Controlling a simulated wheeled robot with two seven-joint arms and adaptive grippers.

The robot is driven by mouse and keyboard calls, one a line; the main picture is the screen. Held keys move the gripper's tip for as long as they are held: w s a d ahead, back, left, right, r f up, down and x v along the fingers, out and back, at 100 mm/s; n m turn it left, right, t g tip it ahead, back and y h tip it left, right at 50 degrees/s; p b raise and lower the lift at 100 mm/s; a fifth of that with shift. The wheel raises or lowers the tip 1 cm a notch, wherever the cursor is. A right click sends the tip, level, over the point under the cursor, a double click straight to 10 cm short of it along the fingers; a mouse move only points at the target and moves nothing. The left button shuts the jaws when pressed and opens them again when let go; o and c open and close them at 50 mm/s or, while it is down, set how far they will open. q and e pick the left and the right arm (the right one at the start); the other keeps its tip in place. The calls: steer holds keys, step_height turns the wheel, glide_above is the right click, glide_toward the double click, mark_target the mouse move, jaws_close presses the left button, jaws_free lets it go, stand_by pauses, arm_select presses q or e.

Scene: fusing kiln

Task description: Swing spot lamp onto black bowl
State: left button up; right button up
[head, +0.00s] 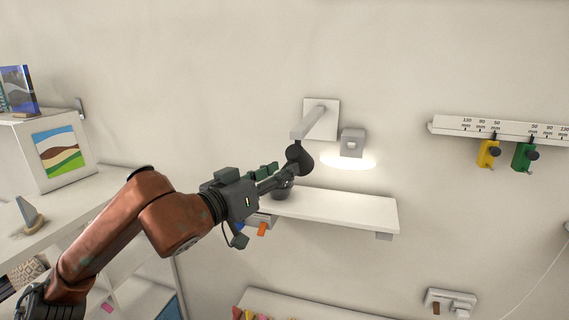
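The spot lamp has a white wall plate and a pale arm (309,122) that juts out over the shelf. Its dark head (301,157) hangs at the arm's end. The black bowl (282,192) stands on the left part of the white wall shelf (345,209), below the lamp head and partly hidden by my gripper. My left gripper (287,174) reaches in from the left, its fingertips at the lamp head and in front of the bowl's upper part. I cannot tell whether the fingers touch or grip the head. My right gripper is out of view.
A grey wall fixture (352,143) right of the lamp has a bright light patch beneath it. The shelf's right part is bare. A white rail (485,128) with yellow and green tools hangs at right. A white cabinet with a picture (60,152) stands at left.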

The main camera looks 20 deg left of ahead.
arm_select(q)
steer(key=shift+x, duration=0.8)
steer(key=shift+c, duration=0.5)
jaws_close()
steer(key=shift+d, duration=0.15)
